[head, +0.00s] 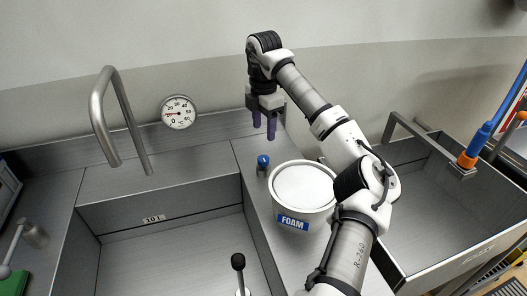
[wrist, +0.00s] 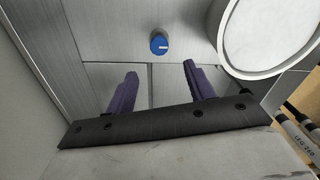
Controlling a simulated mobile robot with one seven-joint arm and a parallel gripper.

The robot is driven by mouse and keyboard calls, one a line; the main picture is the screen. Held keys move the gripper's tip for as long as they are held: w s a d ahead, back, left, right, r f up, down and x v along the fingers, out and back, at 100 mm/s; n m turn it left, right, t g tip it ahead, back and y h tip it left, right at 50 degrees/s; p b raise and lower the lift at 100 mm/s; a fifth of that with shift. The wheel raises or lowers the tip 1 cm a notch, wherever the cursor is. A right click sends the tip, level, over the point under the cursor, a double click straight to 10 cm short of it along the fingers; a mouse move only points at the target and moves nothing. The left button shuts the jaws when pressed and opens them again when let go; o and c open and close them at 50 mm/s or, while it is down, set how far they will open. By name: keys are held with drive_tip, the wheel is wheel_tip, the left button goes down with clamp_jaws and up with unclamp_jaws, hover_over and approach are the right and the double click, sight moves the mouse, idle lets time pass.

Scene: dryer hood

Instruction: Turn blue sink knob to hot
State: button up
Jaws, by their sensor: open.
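The blue sink knob (head: 263,161) stands on the metal counter between the left basin and the white foam tub. In the wrist view the knob (wrist: 159,44) shows from above as a blue disc with a pale mark across its top. My gripper (head: 264,136) points down behind the knob and above it, apart from it. In the wrist view its two purple fingers (wrist: 157,68) are spread with nothing between them, and the knob lies beyond their tips. Any hot or cold marking around the knob cannot be made out.
The white foam tub (head: 304,187) stands close to the knob's right. A curved faucet (head: 106,115) and a round gauge (head: 178,112) are to the left, against the back. A black-topped lever (head: 238,262) stands in front. The wall is close behind my gripper.

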sight(263, 158)
wheel_tip(263, 158, down, 10)
drive_tip(key=shift+w+f+p, duration=0.1)
drive_tip(key=shift+f+p, duration=0.15)
drive_tip(key=shift+p, duration=0.7)
drive_tip(key=c, duration=1)
